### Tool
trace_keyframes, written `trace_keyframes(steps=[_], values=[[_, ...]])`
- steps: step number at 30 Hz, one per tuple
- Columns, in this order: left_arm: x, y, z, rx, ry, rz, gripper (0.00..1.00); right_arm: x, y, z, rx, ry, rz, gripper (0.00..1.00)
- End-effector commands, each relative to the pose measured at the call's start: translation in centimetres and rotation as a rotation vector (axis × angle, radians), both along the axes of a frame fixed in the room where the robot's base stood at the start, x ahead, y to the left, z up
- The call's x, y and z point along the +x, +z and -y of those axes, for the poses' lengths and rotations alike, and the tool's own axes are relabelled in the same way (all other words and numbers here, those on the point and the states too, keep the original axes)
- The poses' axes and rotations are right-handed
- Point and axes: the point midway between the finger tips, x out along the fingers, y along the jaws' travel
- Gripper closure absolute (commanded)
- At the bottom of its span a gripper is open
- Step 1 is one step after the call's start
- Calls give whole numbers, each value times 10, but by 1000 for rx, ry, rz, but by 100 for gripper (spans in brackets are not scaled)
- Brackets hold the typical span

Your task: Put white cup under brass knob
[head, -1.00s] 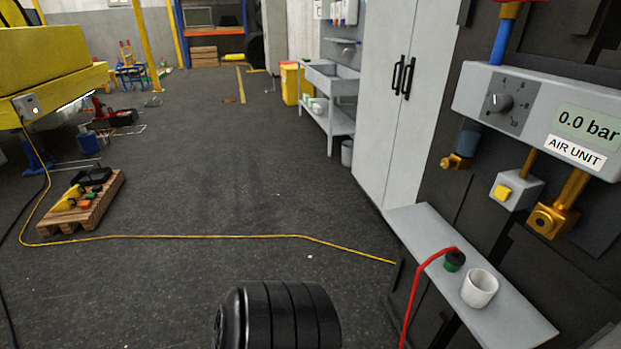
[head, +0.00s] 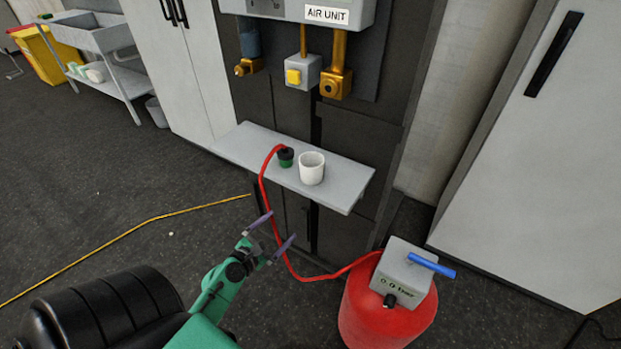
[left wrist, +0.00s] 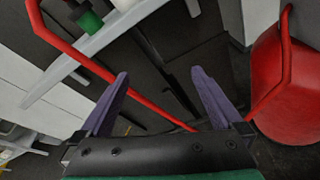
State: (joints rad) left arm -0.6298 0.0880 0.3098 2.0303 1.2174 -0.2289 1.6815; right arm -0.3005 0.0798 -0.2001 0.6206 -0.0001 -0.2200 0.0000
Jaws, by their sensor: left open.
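The white cup (head: 312,170) stands upright and apparently empty on a grey shelf (head: 345,187). A small brass knob (head: 247,67) sits under a blue-grey bowl on the air unit, above and left of the cup. A larger brass fitting (head: 336,86) hangs further right, so two brass parts show above the shelf. My left gripper (head: 278,230) is in front of and below the shelf, left of the cup and apart from it. Its purple fingers (left wrist: 160,73) are spread with nothing between them. My right gripper is not in view.
A black-and-green hose end (head: 286,157) stands just left of the cup. Its red hose (head: 265,200) loops down past my left gripper to a red tank (head: 385,310) on the floor. The shelf's left part is clear.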

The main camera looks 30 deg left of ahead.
Motion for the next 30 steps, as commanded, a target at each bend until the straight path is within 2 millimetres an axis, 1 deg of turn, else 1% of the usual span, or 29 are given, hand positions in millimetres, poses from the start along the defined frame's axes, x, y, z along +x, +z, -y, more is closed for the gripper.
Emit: trace_keyframes(steps=[1,3,4,6,7,8,10,12,16,18,23,27,30], values=[[6,35,-1,-142,30,97,0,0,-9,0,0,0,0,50],[10,79,0,-318,45,199,0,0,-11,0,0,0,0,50],[11,92,1,-368,45,227,0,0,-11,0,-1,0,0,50],[14,110,2,-436,42,262,0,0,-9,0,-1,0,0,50],[17,114,3,-448,42,268,0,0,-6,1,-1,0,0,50],[21,116,3,-453,42,270,0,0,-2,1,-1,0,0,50],[36,120,2,-451,41,271,0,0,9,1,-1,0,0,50],[54,120,2,-451,41,271,0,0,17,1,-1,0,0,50],[87,118,1,-449,41,270,0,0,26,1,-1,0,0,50],[99,115,1,-449,42,269,0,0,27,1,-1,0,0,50],[119,113,0,-446,41,266,0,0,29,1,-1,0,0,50],[147,111,-1,-446,40,267,0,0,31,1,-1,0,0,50],[158,110,-1,-446,42,266,0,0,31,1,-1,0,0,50]])
